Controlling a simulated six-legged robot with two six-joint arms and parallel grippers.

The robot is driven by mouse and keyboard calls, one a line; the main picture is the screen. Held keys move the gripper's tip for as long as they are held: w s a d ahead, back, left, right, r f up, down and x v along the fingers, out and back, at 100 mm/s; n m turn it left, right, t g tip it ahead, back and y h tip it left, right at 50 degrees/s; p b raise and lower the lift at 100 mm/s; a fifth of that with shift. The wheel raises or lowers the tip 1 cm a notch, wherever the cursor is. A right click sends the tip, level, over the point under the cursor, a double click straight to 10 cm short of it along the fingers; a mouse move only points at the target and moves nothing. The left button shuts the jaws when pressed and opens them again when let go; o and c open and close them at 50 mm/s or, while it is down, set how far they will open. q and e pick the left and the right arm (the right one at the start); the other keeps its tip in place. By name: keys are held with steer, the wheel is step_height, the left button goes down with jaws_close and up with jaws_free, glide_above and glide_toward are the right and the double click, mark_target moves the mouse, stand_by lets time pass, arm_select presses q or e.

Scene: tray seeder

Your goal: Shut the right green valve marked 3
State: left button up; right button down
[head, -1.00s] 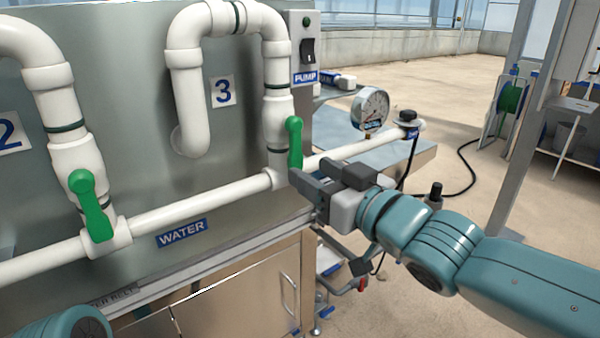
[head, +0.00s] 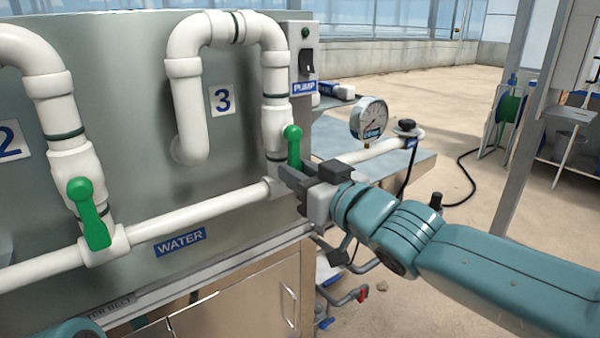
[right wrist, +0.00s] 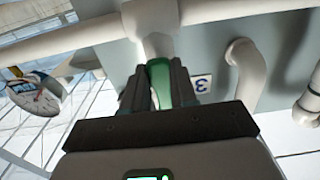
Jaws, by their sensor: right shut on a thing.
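The green valve handle (head: 293,146) by the "3" label (head: 222,98) sits on the white vertical pipe. It points along that pipe, roughly upright, with its lower end hidden by my gripper. My right gripper (head: 293,174) is at the handle's lower end. In the right wrist view its two fingers (right wrist: 165,85) stand on either side of the green handle (right wrist: 160,82) and are shut on it. The "3" label also shows there (right wrist: 202,84). My left gripper is not in view; only a bit of my left arm shows at the bottom left.
Another green valve handle (head: 89,213) is on the left pipe near the "2" label (head: 8,138). The white water pipe (head: 190,217) runs across below both valves. A pressure gauge (head: 369,118) and a pump switch (head: 306,62) are close to the right. Open floor lies farther right.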

steer(key=shift+s+a+r+m+p, duration=0.2)
steer(key=shift+s+a+m+p, duration=0.2)
steer(key=shift+m, duration=0.75)
steer(key=shift+s+a+r+m+p, duration=0.15)
steer(key=shift+s+a+m+p, duration=0.3)
steer(key=shift+m, duration=0.75)
steer(key=shift+s+a+r+m+p, duration=0.2)
steer(key=shift+a+m+p, duration=0.25)
steer(key=shift+m, duration=0.7)
steer(key=shift+a, duration=0.15)
steer(key=c, duration=0.9)
jaws_free()
